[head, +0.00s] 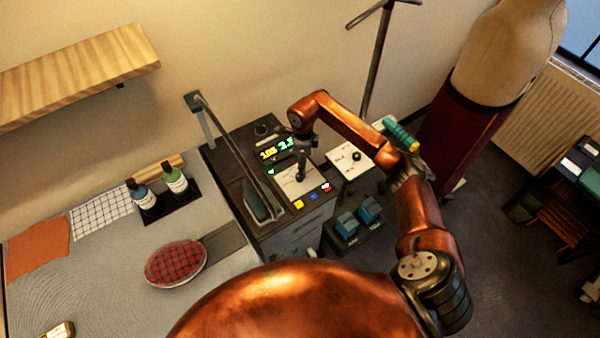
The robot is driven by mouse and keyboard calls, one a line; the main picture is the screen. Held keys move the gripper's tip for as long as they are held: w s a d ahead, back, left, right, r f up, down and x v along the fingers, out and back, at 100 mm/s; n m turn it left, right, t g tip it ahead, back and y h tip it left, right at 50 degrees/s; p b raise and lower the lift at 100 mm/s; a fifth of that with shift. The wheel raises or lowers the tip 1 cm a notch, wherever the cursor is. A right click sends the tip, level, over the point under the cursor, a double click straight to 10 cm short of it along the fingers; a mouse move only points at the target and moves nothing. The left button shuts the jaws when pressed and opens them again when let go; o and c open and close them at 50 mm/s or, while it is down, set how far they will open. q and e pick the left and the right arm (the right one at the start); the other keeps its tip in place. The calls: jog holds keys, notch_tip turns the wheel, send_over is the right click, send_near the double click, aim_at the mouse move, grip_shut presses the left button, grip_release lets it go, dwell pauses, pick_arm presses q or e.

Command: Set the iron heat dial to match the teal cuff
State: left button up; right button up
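My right arm comes in from the lower right and bends over a dark console (290,232). My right gripper (303,150) is small and dark there, above a pale plate (292,184); its fingers are too small to tell apart. A dark upright knob or lever stands under it, and I cannot tell whether they touch. The console has a yellow and green lit display (276,149) and a small round knob (261,130). A dark green iron-like slab (262,200) stands at its left. A teal roll (401,134) lies beyond my arm; no cuff is clearly identifiable. My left gripper is out of view.
Left, a grey table (110,290) holds a red plaid cushion (175,263), two bottles (175,180), checked cloth (101,213) and orange cloth (38,248). Blue pedals (347,226) stand beside the console. A dress form (508,50) and thin stand (377,60) rise behind.

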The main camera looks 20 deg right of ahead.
jog(key=f, duration=0.3)
jog(key=a+f, duration=0.1)
jog(key=shift+w+f, duration=0.2)
jog(key=shift+w, duration=0.1)
jog(key=shift+d+f, duration=0.1)
jog(key=shift+f, duration=0.25)
jog(key=shift+s+f, duration=0.1)
jog(key=shift+f, duration=0.35)
jog(key=c, duration=0.7)
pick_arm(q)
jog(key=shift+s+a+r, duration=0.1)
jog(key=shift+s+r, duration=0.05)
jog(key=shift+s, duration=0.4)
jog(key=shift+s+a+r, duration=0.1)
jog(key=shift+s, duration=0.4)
pick_arm(e)
grip_shut()
